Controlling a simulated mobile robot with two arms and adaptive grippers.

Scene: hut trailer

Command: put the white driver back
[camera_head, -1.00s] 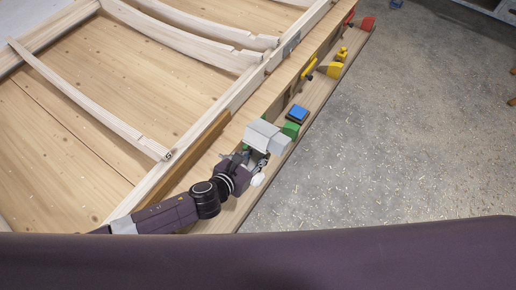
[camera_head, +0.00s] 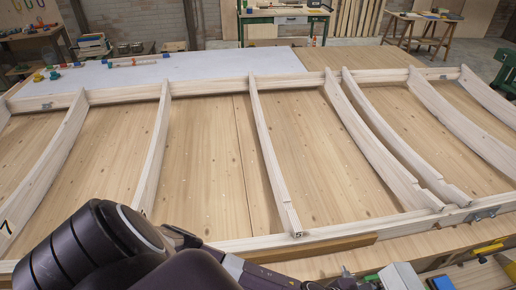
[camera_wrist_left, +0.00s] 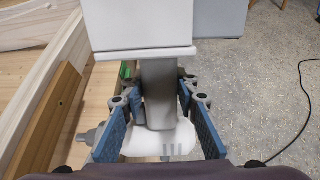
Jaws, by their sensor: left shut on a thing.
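The white driver (camera_wrist_left: 160,85) fills the middle of the left wrist view, with a pale block-like upper part, a grey grip and a white foot. My left gripper (camera_wrist_left: 158,100) has its blue-padded fingers on both sides of the grey grip and is shut on it. In the head view my left arm runs along the bottom, and the driver (camera_head: 401,277) shows as a pale block at the bottom edge, over the tool ledge. The left fingertips are mostly cut off there. My right gripper is in neither view.
A wooden frame with curved ribs (camera_head: 268,160) spans the head view. A green workbench (camera_head: 283,18) stands behind. A black cable (camera_wrist_left: 297,110) lies on the floor right of the driver.

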